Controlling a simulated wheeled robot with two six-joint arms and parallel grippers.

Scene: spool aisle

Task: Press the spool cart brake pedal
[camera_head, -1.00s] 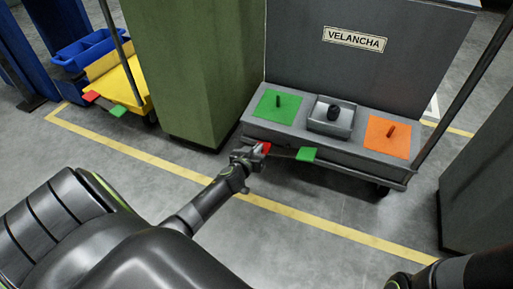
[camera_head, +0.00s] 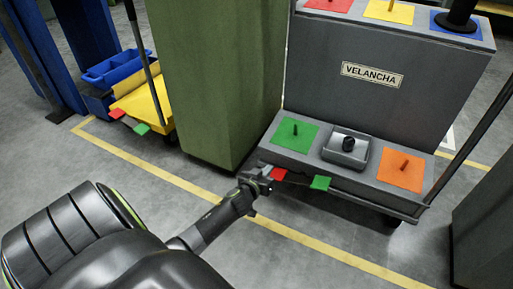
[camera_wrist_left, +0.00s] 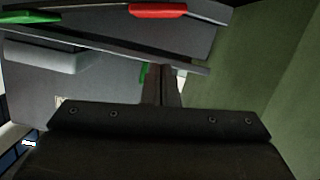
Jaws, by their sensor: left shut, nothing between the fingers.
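The grey spool cart (camera_head: 372,112), labelled VELANCHA, stands right of centre. A red pedal (camera_head: 278,174) and a green pedal (camera_head: 320,183) stick out low along its front edge. No marking I can read names either one as the brake. My left gripper (camera_head: 264,173) is shut and empty, just left of the red pedal. I cannot tell whether they touch in the head view. In the left wrist view, the shut fingers (camera_wrist_left: 162,84) are apart from the red pedal (camera_wrist_left: 158,10); the green pedal (camera_wrist_left: 30,17) is at upper left. My right gripper is out of view.
A green column (camera_head: 215,80) stands left of the cart. Another cart (camera_head: 150,102), with yellow deck, blue bin and its own red and green pedals, is beyond it. A dark block (camera_head: 485,225) stands at right. A yellow line crosses the open floor.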

